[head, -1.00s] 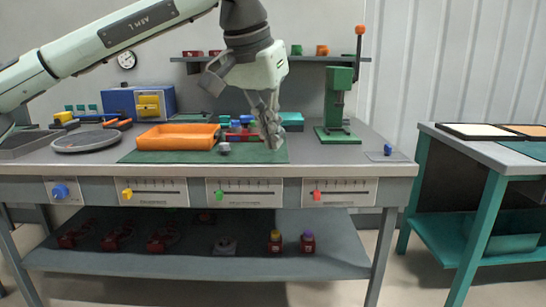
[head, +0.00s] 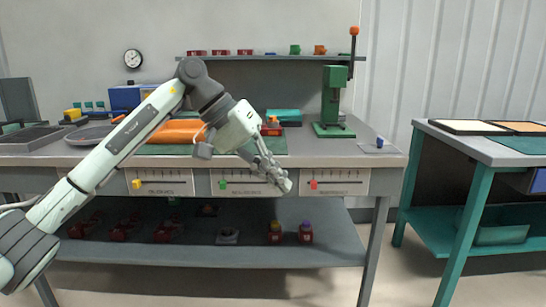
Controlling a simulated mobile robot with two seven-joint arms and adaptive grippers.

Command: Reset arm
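My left arm comes in from the lower left, bends at a high elbow and reaches down to the right. My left gripper (head: 277,177) hangs in front of the workbench's front edge, over the panel with the green slider. Its fingers point down and to the right and look close together; I cannot make out whether they are open or shut. No object shows clearly between them. My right gripper is not in view.
A lower shelf (head: 300,252) holds several small items. A teal-legged table (head: 470,145) stands right, with floor between.

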